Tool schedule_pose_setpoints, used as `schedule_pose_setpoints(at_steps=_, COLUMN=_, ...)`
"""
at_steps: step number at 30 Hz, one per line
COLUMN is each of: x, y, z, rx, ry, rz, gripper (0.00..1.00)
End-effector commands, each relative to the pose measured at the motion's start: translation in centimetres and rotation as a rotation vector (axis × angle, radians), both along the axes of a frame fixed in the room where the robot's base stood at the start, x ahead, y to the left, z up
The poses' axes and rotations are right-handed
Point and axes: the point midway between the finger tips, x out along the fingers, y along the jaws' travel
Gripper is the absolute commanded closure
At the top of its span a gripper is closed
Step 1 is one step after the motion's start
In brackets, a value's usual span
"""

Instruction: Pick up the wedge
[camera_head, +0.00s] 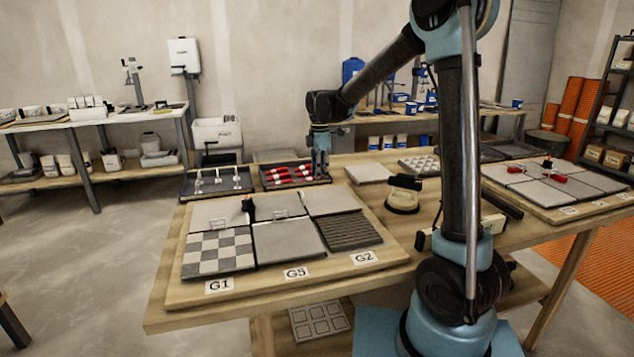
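Several red wedges (284,174) lie in a dark tray (268,187) at the back of the wooden table. My gripper (320,176) points down over the right end of this tray, beside or over the rightmost wedges. Its fingers are small in the picture, and I cannot tell whether they are apart or closed on a wedge. The gripper hides part of the tray's right end. Other red wedge pieces (557,178) sit on the tile board at the right.
A tray of white clips (217,181) stands left of the wedge tray. A tile board (178,287) labelled G1, G5 and G2 lies in front, with a black piece (248,207) standing on it. A grey tile (368,173) and a suction-cup-like tool (403,196) lie to the right.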

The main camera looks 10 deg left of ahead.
Motion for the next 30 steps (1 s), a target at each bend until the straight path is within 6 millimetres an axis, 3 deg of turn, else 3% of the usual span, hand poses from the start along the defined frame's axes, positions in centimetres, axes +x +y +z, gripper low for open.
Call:
schedule_pose_setpoints(at_steps=8, x=0.0, y=0.0, z=-0.4, rx=0.000, ry=0.000, rz=0.000, gripper=0.72)
schedule_pose_setpoints(at_steps=12, x=0.0, y=0.0, z=-0.4, rx=0.000, ry=0.000, rz=0.000, gripper=0.93)
schedule_pose_setpoints(at_steps=23, x=0.0, y=-0.1, z=-0.3, rx=0.000, ry=0.000, rz=-0.001, gripper=0.93)
schedule_pose_setpoints(at_steps=30, x=0.0, y=-0.2, z=1.7, rx=0.000, ry=0.000, rz=-0.002, gripper=0.93)
